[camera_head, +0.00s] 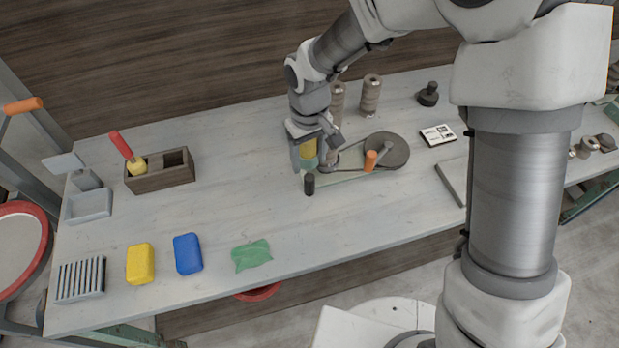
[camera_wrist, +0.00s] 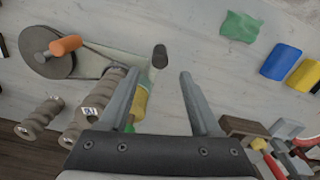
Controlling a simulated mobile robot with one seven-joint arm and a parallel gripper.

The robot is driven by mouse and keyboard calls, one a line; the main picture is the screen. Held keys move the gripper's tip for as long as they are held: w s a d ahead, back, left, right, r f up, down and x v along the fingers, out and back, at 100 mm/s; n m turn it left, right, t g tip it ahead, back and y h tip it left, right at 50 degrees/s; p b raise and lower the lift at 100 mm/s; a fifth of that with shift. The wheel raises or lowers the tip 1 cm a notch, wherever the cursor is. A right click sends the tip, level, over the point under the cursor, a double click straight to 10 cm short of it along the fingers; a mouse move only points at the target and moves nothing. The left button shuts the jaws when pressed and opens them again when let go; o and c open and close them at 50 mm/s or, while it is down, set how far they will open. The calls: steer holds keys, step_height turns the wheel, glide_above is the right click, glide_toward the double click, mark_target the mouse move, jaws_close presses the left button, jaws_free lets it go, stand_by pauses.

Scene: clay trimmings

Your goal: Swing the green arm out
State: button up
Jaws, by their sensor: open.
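A pale green flat arm (camera_head: 342,176) lies low over the bench, running from the dark round wheel (camera_head: 386,150) to a short black upright knob (camera_head: 310,184). In the wrist view the black knob (camera_wrist: 160,57) stands just beyond the fingertips, and the green arm (camera_wrist: 118,66) reaches it from the left. My gripper (camera_head: 322,158) is pointed down behind the knob end of the arm. In the wrist view my gripper (camera_wrist: 159,73) is open with nothing between its fingers. A yellow and green upright thing (camera_wrist: 141,101) is partly hidden by the left finger.
An orange-handled crank (camera_head: 370,160) sits on the wheel. Ribbed spools (camera_head: 371,95) stand behind my gripper. A wooden box (camera_head: 160,171), a yellow sponge (camera_head: 140,264), a blue sponge (camera_head: 187,254) and a green cloth (camera_head: 251,255) lie to the left. The bench in front of the knob is clear.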

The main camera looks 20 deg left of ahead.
mark_target(309, 177)
step_height(309, 177, down, 9)
steer(key=shift+f+p, duration=0.1)
steer(key=shift+p, duration=0.2)
jaws_close()
stand_by(0.3)
stand_by(1.2)
